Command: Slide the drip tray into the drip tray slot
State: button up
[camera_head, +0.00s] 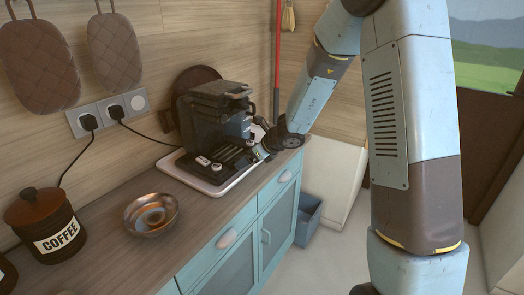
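A dark coffee machine (205,112) stands on a white tray (208,190) on the counter. At the machine's front base is a dark slatted piece (232,154), which looks like the drip tray. The slot is not clearly visible, and I cannot tell how far the tray is in it. My gripper (262,153) is at the right end of the slatted piece, close to it or touching. The fingers are small and dark here, so I cannot tell whether they are open or shut on the tray.
A metal bowl (151,214) and a coffee canister (46,222) stand on the wooden counter (110,262) at left. Power cords run from the wall sockets (110,112). A grey-blue bin (308,218) stands on the floor beside the blue cabinet (250,240).

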jog(key=s+d+r+n+g+h, duration=0.1)
jog(key=s+d+r+n, duration=0.45)
jog(key=s+r, duration=0.35)
jog(key=s+d+r+n, duration=0.4)
jog(key=s+r+n, duration=0.3)
jog(key=s+r, duration=0.2)
jog(key=s+d+r+n+h, duration=0.2)
jog(key=s+d+n+h, duration=0.1)
jog(key=s+d+n, duration=0.2)
jog(key=s+d+r+n+t+h, duration=0.1)
jog(key=s+d+r+n+h, duration=0.2)
jog(key=s+d+n, duration=0.3)
jog(key=s+n, duration=0.2)
jog(key=s, duration=0.2)
jog(key=shift+s+d, duration=0.2)
jog(key=shift+s, duration=0.1)
